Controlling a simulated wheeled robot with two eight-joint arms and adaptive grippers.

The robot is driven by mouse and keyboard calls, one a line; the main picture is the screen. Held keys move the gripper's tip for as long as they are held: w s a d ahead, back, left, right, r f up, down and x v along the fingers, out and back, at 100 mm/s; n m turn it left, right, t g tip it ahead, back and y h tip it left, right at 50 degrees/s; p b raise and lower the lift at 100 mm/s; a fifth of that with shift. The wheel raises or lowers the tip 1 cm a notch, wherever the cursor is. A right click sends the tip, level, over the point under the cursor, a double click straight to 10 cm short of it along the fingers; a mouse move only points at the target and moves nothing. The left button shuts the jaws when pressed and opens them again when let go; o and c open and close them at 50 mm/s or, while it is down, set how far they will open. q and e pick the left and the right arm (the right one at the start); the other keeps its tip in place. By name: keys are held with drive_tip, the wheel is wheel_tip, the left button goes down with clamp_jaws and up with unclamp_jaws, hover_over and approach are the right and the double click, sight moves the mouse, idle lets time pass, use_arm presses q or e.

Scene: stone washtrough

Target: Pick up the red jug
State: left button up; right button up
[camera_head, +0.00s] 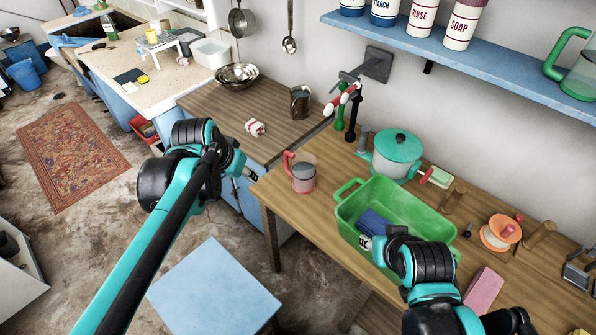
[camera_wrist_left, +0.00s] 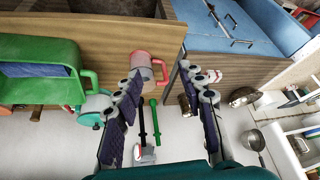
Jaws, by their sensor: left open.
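The red jug (camera_head: 303,174), with a pinkish see-through body and a red handle on its left, stands upright near the left end of the wooden table. My left gripper (camera_head: 247,173) is in the air to the left of the jug, apart from it. In the left wrist view the jug (camera_wrist_left: 143,66) shows just beyond the tip of the left-hand finger, partly covered by it. The left gripper (camera_wrist_left: 163,70) is open with nothing between its fingers. My right gripper (camera_head: 373,244) is over the green tub, its fingers mostly hidden by its own wrist.
The green tub (camera_head: 350,211) with a dark blue item stands right of the jug. A darker counter (camera_head: 222,108) with a metal mug (camera_head: 299,102) lies left, across a gap. A blue shelf (camera_head: 480,66) overhangs the back.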

use_arm(q)
drive_tip(key=w+d+f+m+g+h, duration=0.1)
drive_tip(key=w+d+f+m, duration=0.1)
drive_tip(key=w, duration=0.5)
drive_tip(key=w+d+f+m+g, duration=0.1)
drive_tip(key=w+f+m, duration=0.1)
drive_tip(key=w, duration=0.6)
drive_tip(key=m+h, duration=0.1)
drive_tip(key=m, duration=0.1)
approach(287, 162)
drive_tip(key=shift+m+g, duration=0.3)
drive_tip(key=b+x, duration=0.1)
drive_tip(key=x, duration=0.2)
drive_tip(key=b+x, duration=0.2)
drive_tip(key=x, duration=0.2)
drive_tip(key=w+b+x, duration=0.1)
drive_tip(key=x, duration=0.3)
drive_tip(key=shift+w+a+f, duration=0.15)
drive_tip(key=shift+w+a, duration=0.05)
drive_tip(key=shift+a, duration=0.05)
clamp_jaws()
